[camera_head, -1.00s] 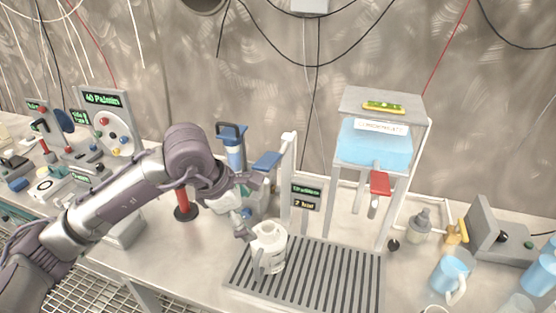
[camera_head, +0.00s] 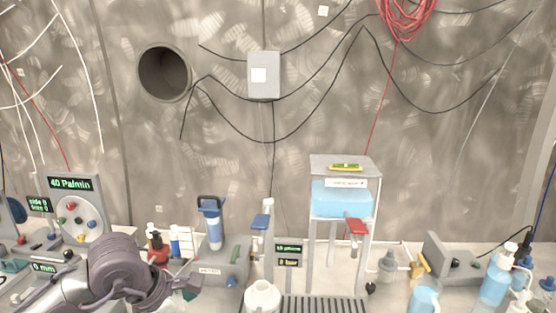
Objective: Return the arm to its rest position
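My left arm comes in from the lower left, and its wrist is bent. My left gripper (camera_head: 188,287) is small at the bottom of the view, partly hidden behind the wrist and cut by the frame edge, so its fingers cannot be made out. My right gripper is out of view.
A stand with a light-blue tank (camera_head: 342,201) and red lever (camera_head: 357,227) rises behind the slatted grate (camera_head: 322,305). A blue-handled device (camera_head: 210,225) stands behind my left gripper. A dial panel (camera_head: 80,210) is at left. Blue bottles (camera_head: 496,275) stand at right.

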